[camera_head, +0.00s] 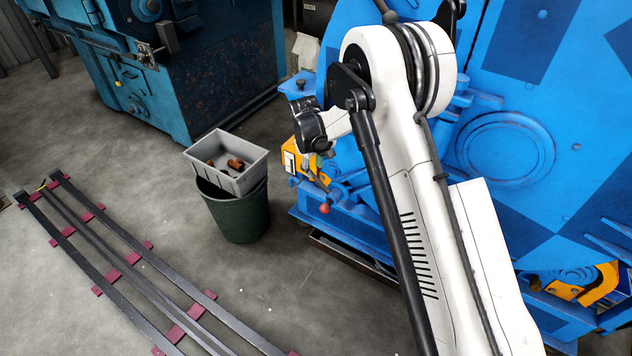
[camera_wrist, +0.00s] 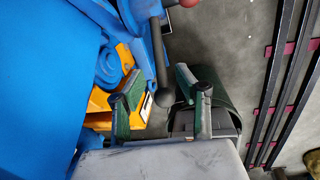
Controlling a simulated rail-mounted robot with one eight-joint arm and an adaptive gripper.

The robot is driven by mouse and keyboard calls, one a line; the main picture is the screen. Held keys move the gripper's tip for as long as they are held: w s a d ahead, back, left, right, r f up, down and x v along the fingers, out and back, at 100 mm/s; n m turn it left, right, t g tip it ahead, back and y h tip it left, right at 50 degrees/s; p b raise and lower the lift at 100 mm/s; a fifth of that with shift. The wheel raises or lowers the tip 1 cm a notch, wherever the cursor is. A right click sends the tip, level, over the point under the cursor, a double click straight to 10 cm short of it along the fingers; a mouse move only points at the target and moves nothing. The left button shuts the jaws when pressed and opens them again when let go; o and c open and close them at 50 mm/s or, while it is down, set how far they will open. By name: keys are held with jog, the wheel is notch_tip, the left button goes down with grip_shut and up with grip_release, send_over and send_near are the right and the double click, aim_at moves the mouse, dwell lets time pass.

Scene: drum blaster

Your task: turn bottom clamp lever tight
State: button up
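A dark clamp lever (camera_wrist: 157,55) with a black ball end hangs from the blue machine in the wrist view. My gripper (camera_wrist: 159,76) is open, with one green-padded finger to the left of the lever and one to the right. Gaps show on both sides, so it does not look gripped. A second handle with a red knob (camera_wrist: 187,2) is cut off at the top edge. In the head view a red knob (camera_head: 325,208) shows low on the machine. My fingers and the dark lever cannot be made out there. Which lever is the bottom clamp one is unclear.
The blue machine (camera_head: 505,148) fills the right side, with an orange part (camera_head: 291,158) near my wrist. A green bin (camera_head: 240,217) with a grey tray (camera_head: 238,181) on top stands close by. Dark rails (camera_head: 128,270) lie on the floor at left, with bare floor between.

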aim_at(316, 176)
jog(key=f, duration=0.2)
jog(key=f+b, duration=0.1)
jog(key=f, duration=0.3)
jog(key=shift+w+d+f, duration=0.2)
jog(key=shift+w+d, duration=0.15)
jog(key=shift+w, duration=0.05)
jog(key=shift+c, duration=0.5)
grip_shut()
